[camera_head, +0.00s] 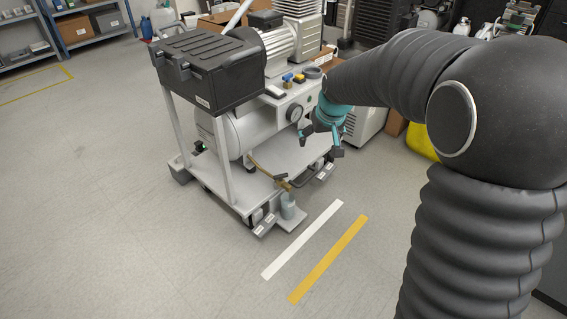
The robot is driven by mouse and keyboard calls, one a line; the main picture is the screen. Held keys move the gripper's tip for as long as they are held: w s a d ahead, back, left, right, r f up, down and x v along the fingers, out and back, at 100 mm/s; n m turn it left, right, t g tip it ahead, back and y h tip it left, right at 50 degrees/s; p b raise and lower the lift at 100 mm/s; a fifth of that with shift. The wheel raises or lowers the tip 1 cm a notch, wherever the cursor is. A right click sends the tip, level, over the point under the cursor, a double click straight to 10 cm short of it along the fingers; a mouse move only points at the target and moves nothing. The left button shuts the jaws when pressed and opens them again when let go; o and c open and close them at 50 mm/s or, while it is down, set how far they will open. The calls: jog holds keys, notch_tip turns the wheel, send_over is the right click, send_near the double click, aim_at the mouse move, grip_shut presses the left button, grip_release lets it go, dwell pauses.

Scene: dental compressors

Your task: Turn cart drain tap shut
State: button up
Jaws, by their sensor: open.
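The compressor cart (226,178) stands in the middle of the camera_head view, with a white tank (240,133) on its lower deck. A thin brass drain pipe (264,171) runs from under the tank to the deck's front edge. A small dark part, apparently the tap's lever (281,177), sits near the pipe's outer end; its exact angle is too small to tell. A grey-blue cup (288,207) stands below the pipe's end. My gripper (320,147), teal with dark fingers, is open and empty. In the picture it is above and right of the tap, apart from it.
A black case (207,68) and a motor (280,45) sit on the cart top. A pressure gauge (294,113) faces out left of my gripper. White (302,240) and yellow (328,258) floor stripes lie in front. The floor at left is clear.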

jog(key=w+a+f, duration=0.5)
jog(key=w+f, duration=0.2)
jog(key=f, duration=0.2)
jog(key=n, duration=0.1)
send_near(281, 175)
jog(key=shift+n+g, duration=0.3)
jog(key=x, duration=0.8)
jog(key=shift+w+f, duration=0.15)
jog(key=shift+w, duration=0.05)
jog(key=shift+c, duration=0.2)
jog(key=c, duration=1.1)
